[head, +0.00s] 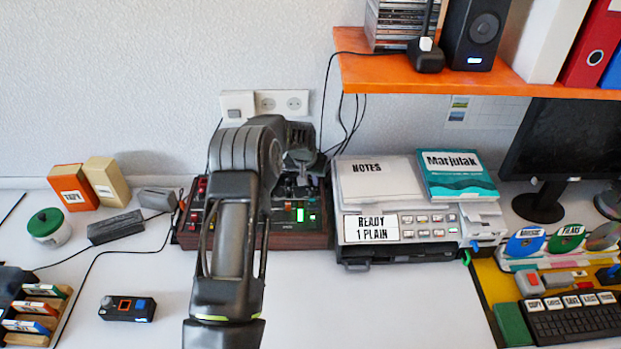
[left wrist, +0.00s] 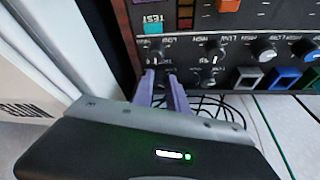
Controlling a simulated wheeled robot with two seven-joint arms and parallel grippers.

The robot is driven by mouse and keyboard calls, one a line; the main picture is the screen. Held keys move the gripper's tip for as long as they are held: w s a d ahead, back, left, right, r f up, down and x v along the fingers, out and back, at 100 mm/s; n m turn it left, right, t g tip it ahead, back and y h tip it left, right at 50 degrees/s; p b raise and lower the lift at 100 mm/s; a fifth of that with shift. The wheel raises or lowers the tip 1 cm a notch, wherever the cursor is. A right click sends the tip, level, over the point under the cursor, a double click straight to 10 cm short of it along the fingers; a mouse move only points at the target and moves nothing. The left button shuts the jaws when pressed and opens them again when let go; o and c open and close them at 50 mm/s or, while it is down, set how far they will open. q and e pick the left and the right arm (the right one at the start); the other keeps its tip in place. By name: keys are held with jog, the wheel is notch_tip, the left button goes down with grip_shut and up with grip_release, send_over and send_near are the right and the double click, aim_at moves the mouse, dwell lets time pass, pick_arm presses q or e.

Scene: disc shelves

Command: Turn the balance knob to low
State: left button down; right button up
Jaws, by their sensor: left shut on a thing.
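A dark control panel with a wooden frame (head: 290,241) stands against the wall, partly hidden by my left arm. In the left wrist view its panel face (left wrist: 232,68) appears upside down, with several small knobs and white lettering. My left gripper (left wrist: 162,76) has its two purple-grey fingers over the lower-left knob area, shut on a small knob mostly hidden between them. In the head view the left gripper (head: 296,188) points down onto the panel. I cannot read which knob is labelled balance, nor the gripped knob's pointer. My right gripper is out of view.
A printer (head: 390,213) with a notes pad and a teal book stands close on the right. An orange shelf (head: 440,76) overhangs at upper right. Black cables (left wrist: 222,104) run by the panel edge. A small black device (head: 127,308) lies at front left; the front middle desk is clear.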

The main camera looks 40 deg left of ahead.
pick_arm(q)
jog(key=shift+b, duration=0.3)
jog(key=shift+w+d+f+n+y+b, duration=0.15)
jog(key=shift+n+y+b, duration=0.35)
jog(key=shift+n+b, duration=0.6)
jog(key=n+b, duration=0.1)
jog(key=n, duration=0.1)
jog(key=shift+d+n+g+y, duration=0.15)
jog(key=shift+n+g+y, duration=0.25)
jog(key=shift+n+b, duration=0.45)
jog(key=shift+n, duration=0.05)
jog(key=shift+g, duration=0.3)
jog(key=c, duration=1.6)
grip_release()
jog(key=shift+r, duration=0.2)
